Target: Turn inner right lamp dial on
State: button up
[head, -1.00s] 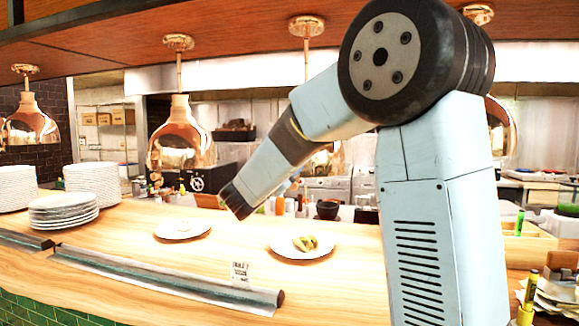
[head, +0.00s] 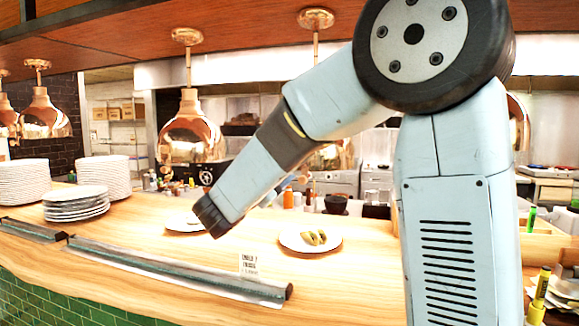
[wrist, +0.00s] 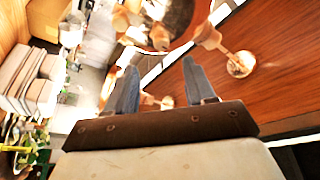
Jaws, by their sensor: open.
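Several copper lamps hang over the counter. In the head view, one lamp (head: 192,137) hangs left of my arm, and another lamp (head: 332,158) is largely hidden behind the arm. In the wrist view, a copper lamp (wrist: 165,22) shows at the top, cut off by the frame, beyond my fingers. My gripper (wrist: 159,66) is open, with nothing between its two fingers. I cannot make out a lamp dial in either view. My arm slants down to the left in the head view, and its fingers cannot be made out there.
A wooden overhead shelf (head: 120,38) carries the lamp stems. On the counter (head: 180,258) stand plate stacks (head: 103,176), a plate with food (head: 296,246), and a small sign (head: 249,264). A long dark rail (head: 170,268) runs along the front.

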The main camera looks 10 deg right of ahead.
jog(key=shift+v, duration=1.85)
jog(key=shift+w, duration=0.1)
jog(key=s+d+f+n+g+y, duration=0.3)
jog(key=s+d+f+n+y, duration=0.1)
jog(key=s, duration=0.5)
jog(key=s+d+f+n+g+y, duration=0.3)
jog(key=s+n+y, duration=0.3)
jog(key=s+n, duration=0.2)
jog(key=s+d+f+n+g+y, duration=0.2)
jog(key=s+d+f+n+y, duration=0.2)
jog(key=s, duration=0.5)
jog(key=shift+s+d+f+n+g+y, duration=0.45)
jog(key=shift+d+n, duration=0.35)
jog(key=shift+n, duration=0.4)
jog(key=shift+r, duration=0.1)
